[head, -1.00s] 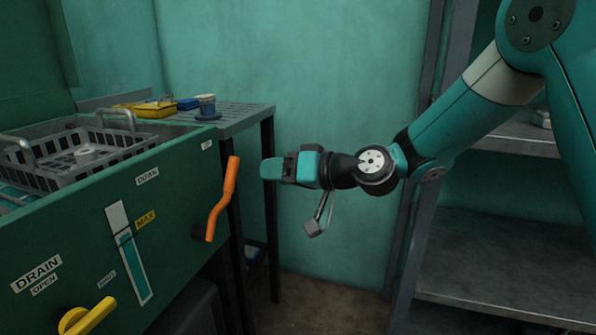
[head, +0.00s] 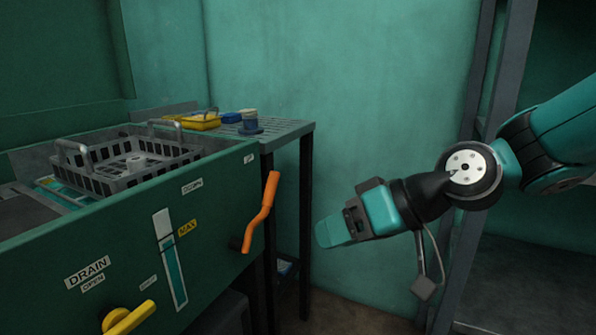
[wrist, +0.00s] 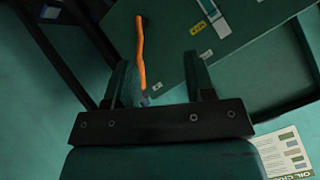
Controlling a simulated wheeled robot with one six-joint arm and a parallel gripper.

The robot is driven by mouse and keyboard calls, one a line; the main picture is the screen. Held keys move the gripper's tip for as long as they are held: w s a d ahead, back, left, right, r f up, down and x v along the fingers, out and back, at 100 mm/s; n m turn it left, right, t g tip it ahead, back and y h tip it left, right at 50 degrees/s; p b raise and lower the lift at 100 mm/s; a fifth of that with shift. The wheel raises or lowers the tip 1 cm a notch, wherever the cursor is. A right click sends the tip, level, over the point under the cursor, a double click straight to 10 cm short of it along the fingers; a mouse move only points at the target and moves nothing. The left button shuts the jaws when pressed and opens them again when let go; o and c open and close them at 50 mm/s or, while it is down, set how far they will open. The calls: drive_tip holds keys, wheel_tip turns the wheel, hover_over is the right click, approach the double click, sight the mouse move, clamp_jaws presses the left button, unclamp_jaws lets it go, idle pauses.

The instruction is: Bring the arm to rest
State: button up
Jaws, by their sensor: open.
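My gripper (head: 328,232) hangs in the air at the middle right of the head view, to the right of the green tank and its orange lever. Its jaws point left and a little down. In the wrist view my gripper (wrist: 160,75) shows two dark green fingers spread apart with nothing between them that it holds. The orange lever (wrist: 140,55) shows beyond the fingers there, apart from them. My arm comes in from the right edge of the head view.
The green tank (head: 215,225) has an orange lever (head: 262,212) and a yellow drain handle (head: 128,318). A grey basket (head: 120,165) sits in it. A shelf post (head: 490,150) stands behind my arm.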

drive_tip(key=s+d+f+g+h, duration=0.1)
drive_tip(key=s+d+g+h, duration=0.2)
drive_tip(key=s, duration=0.6)
drive_tip(key=s+d+f+g+h, duration=0.1)
drive_tip(key=s+d+h, duration=0.2)
drive_tip(key=s+d, duration=0.35)
wheel_tip(320, 180, up, 28)
drive_tip(key=s+a+p, duration=0.1)
drive_tip(key=a+p, duration=0.1)
drive_tip(key=p, duration=2.6)
